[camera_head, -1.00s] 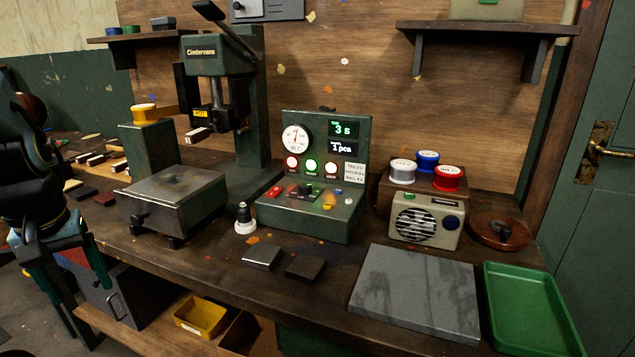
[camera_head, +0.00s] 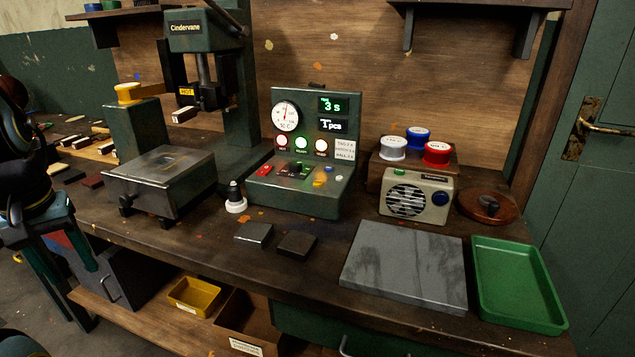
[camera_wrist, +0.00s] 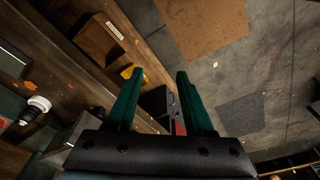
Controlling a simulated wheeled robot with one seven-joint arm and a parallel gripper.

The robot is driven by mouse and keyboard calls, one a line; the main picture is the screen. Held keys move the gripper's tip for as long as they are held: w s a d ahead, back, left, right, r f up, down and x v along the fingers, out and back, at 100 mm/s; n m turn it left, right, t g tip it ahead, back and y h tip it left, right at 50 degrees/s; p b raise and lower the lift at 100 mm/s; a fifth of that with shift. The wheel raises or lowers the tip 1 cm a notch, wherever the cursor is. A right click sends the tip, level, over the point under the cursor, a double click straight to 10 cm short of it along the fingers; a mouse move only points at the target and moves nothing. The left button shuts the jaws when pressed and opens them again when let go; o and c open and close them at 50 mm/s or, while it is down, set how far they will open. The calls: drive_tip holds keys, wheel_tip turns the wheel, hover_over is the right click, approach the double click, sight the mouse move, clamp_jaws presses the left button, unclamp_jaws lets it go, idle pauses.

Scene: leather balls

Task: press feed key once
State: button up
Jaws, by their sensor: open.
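The green control box (camera_head: 304,140) stands on the bench in the head view, with a dial, two small displays and three lit round lamps. Its sloped lower front carries several small coloured keys (camera_head: 303,173), among them red, green, yellow and blue ones. Their labels are too small to read, so I cannot tell which is the feed key. My gripper is at the far left of the head view, in front of the bench edge and well away from the box. In the wrist view, my gripper (camera_wrist: 159,75) points down past the bench, its two green fingers apart and empty.
A dark green press (camera_head: 205,90) with a HOT label stands left of the box. A black-and-white knob-like piece (camera_head: 236,198) and two small blocks (camera_head: 254,235) lie before it. A radio (camera_head: 414,197), grey slab (camera_head: 405,266) and green tray (camera_head: 517,284) are right.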

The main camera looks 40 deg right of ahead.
clamp_jaws()
idle(1.4)
